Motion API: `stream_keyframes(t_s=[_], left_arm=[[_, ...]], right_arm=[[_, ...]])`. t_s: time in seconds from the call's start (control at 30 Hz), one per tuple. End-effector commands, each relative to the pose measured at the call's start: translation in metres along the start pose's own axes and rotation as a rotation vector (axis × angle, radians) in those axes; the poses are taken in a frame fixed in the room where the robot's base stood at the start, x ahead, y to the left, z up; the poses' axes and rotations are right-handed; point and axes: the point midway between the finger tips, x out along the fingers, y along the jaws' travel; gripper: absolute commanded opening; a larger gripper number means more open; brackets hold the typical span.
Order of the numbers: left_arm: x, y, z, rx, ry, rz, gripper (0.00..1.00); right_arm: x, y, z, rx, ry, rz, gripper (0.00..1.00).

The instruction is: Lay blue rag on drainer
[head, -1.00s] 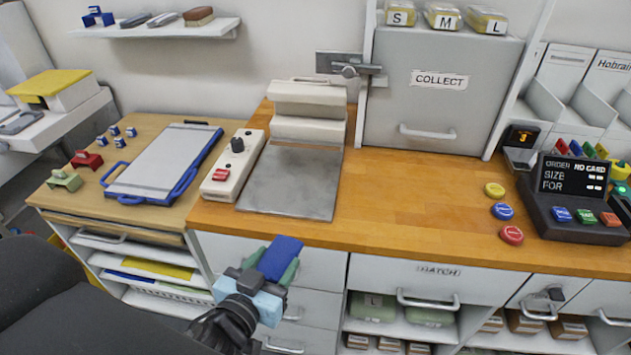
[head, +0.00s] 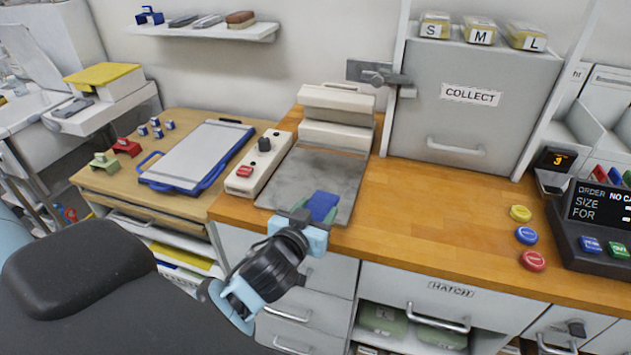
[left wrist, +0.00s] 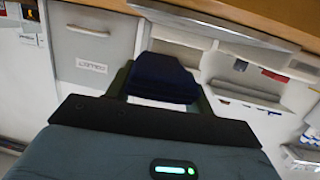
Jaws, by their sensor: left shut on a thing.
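The blue rag (head: 322,206) is a small folded block in my left gripper (head: 316,217), whose greenish fingers close on its sides. In the head view it appears over the front edge of the grey metal plate (head: 318,172) of the press; whether it touches is unclear. The left wrist view shows the dark blue rag (left wrist: 162,78) between the fingers. I cannot make out with certainty which thing is the drainer. My right gripper is not in view.
A blue-handled board (head: 198,153) lies on the left worktop. A white control box (head: 258,160) stands beside the plate. The wooden counter (head: 430,210) is clear in the middle, with yellow, blue and red buttons (head: 527,235) and an order terminal (head: 600,220) at right.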

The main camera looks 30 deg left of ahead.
Motion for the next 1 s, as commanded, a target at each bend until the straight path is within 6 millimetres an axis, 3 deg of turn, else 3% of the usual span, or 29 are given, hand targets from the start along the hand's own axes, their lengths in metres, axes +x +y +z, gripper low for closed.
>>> stream_keyframes(t_s=[0.03,0.2,0.33,0.5,0.67,1.0], left_arm=[[0.018,-0.007,-0.014,-0.006,0.007,-0.021,0.26],[0.059,-0.025,-0.047,-0.015,0.004,-0.070,0.26],[0.076,-0.034,-0.063,-0.018,0.002,-0.089,0.26],[0.084,-0.037,-0.071,-0.019,-0.001,-0.097,0.26],[0.085,-0.037,-0.066,-0.018,-0.003,-0.097,0.26],[0.093,-0.037,-0.022,-0.017,-0.003,-0.097,0.26]], right_arm=[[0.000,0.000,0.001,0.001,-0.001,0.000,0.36],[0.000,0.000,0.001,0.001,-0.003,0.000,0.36],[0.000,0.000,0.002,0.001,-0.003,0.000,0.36],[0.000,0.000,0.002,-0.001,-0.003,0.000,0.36],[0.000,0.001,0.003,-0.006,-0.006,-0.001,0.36],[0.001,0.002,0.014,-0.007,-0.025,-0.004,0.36]])
